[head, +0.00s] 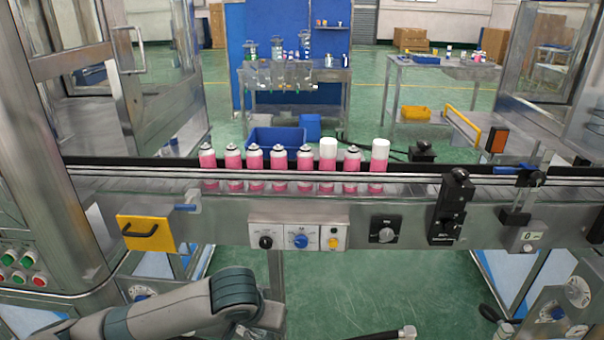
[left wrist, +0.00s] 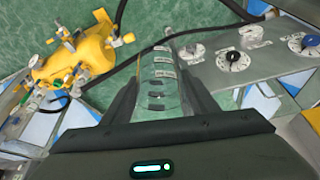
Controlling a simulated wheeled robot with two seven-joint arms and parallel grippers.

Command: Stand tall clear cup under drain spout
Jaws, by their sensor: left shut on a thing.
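The tall clear cup (left wrist: 160,74) is in the left wrist view, see-through, with dark and pale marks along its side. My left gripper (left wrist: 159,88) is shut on it, one finger along each side. The cup points away from the wrist over the green floor. In the head view my left arm crosses the bottom left, and its gripper and the cup cannot be made out. A black hose end with a metal tip (head: 408,332) shows at the bottom edge; I cannot tell whether it is the drain spout. My right gripper is in neither view.
A yellow tank with fittings (left wrist: 75,62) stands left of the cup in the left wrist view. A metal panel with dials (left wrist: 262,58) is at right. In the head view, a conveyor (head: 120,178) carrying several pink cans (head: 278,170) spans the middle.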

